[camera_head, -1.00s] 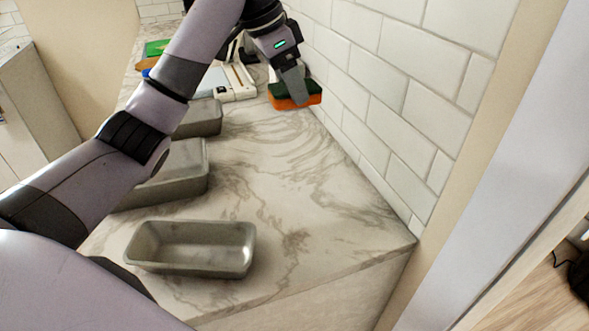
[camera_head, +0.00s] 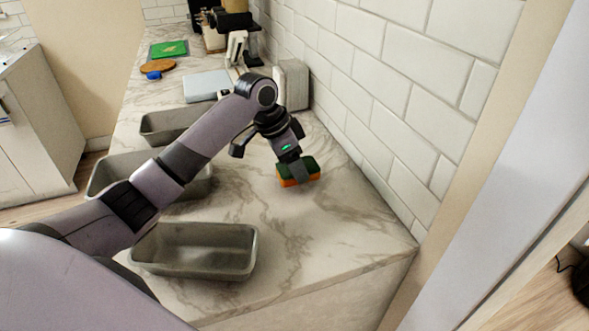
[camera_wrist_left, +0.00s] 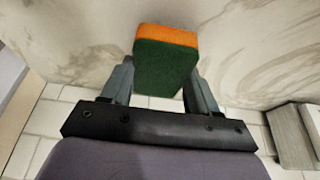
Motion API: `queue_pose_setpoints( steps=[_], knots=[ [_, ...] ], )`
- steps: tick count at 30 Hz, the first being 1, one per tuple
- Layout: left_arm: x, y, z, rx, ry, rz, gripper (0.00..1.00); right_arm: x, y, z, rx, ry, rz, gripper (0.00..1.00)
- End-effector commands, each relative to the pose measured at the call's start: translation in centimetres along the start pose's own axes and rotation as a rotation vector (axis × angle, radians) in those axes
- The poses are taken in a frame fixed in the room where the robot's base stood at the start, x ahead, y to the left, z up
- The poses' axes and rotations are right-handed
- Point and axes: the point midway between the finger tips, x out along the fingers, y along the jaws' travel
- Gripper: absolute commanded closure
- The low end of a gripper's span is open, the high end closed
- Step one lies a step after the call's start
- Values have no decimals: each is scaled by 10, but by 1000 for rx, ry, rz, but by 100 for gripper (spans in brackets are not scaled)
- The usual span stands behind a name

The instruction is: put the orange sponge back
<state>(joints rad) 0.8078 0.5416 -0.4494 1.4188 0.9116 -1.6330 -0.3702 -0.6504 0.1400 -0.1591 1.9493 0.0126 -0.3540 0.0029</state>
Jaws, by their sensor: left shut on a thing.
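The orange sponge (camera_head: 299,181) has a dark green top layer and an orange lower layer. My left gripper (camera_head: 299,169) is shut on it and holds it over the marble counter, left of the tiled wall. The left wrist view shows the sponge (camera_wrist_left: 167,62) between the two fingers of my left gripper (camera_wrist_left: 160,82), green side toward the camera. Whether the sponge touches the counter is hard to tell. My right gripper is not in view.
Grey metal trays stand along the counter's left side: a near one (camera_head: 196,270), a middle one (camera_head: 100,178) partly behind my arm, and a far one (camera_head: 160,126). A grey block (camera_head: 292,84) stands by the tiled wall (camera_head: 400,110). Bare marble (camera_head: 315,235) lies at the front right.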

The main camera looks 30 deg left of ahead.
Motion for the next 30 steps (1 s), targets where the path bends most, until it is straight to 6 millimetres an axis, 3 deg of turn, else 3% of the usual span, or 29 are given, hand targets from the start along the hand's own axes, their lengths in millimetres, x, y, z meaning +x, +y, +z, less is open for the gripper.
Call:
queue_pose_setpoints(
  steps=[5, 16, 17, 18, 19, 30],
  knots=[
    [19, 1, 8, 1, 0, 2, 65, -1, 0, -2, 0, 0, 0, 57],
    [23, 0, 9, 1, 0, 1, 65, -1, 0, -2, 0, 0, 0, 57],
    [22, 0, 9, 1, 0, 1, 34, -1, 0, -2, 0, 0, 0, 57],
    [22, 0, 9, 1, 0, 1, 21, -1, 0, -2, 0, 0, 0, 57],
    [22, 0, 9, 1, 0, 1, 15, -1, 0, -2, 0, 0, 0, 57],
    [17, 0, 7, 2, 2, -1, 15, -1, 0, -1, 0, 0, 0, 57]
  ],
)
